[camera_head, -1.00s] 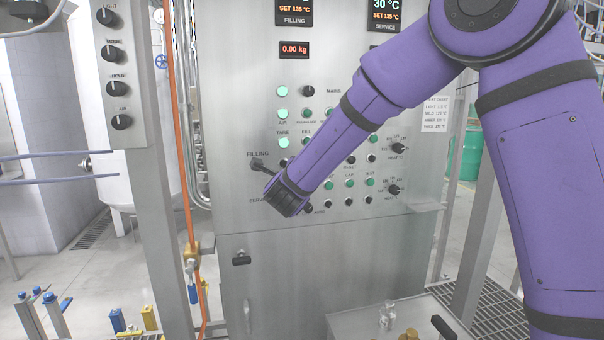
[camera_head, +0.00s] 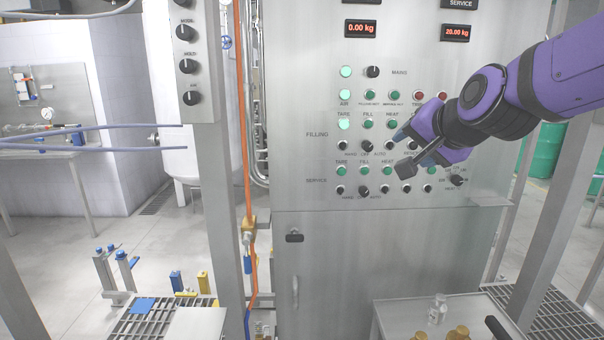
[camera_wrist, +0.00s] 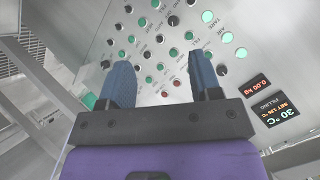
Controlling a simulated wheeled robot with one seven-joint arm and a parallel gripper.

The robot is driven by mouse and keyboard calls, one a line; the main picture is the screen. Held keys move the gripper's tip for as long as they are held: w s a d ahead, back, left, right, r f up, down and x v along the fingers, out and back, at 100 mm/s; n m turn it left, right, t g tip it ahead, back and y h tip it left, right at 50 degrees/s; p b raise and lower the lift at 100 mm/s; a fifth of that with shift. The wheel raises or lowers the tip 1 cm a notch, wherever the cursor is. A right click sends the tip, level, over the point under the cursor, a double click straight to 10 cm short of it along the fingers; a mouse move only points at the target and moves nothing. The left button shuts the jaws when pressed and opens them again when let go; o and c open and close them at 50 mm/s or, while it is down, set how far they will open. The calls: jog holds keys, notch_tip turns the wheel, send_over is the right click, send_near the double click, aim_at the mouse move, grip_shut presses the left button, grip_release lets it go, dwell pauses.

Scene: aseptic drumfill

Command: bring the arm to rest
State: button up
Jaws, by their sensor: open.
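My gripper (camera_head: 398,152) is in front of the right part of the steel control panel (camera_head: 290,100) in the head view, with the purple arm reaching in from the right. In the wrist view its two blue fingers (camera_wrist: 160,88) stand apart with nothing between them. Panel buttons and knobs show behind the fingers. I cannot tell the exact gap to the panel, but no contact is clear.
A steel post with knobs (camera_head: 188,62) and an orange hose (camera_head: 241,130) stand left of the panel. A low cart (camera_head: 395,318) with a glass jar (camera_head: 437,310) and brown-topped bottles (camera_head: 456,333) is below. Another steel post (camera_head: 555,215) stands at right.

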jog(key=s+d+f+n+g, duration=0.1)
jog(key=s+d+n+g, duration=0.1)
jog(key=s, duration=0.5)
jog(key=s+d+f+n+g+h, duration=0.1)
jog(key=s+d, duration=0.3)
jog(key=s, duration=0.4)
jog(key=s+d+f+n+g+h, duration=0.1)
jog(key=s+d+f+n+g, duration=0.2)
jog(key=s, duration=0.5)
jog(key=shift+d+f+n, duration=0.15)
jog(key=shift+d+n, duration=0.25)
jog(key=shift+d, duration=0.1)
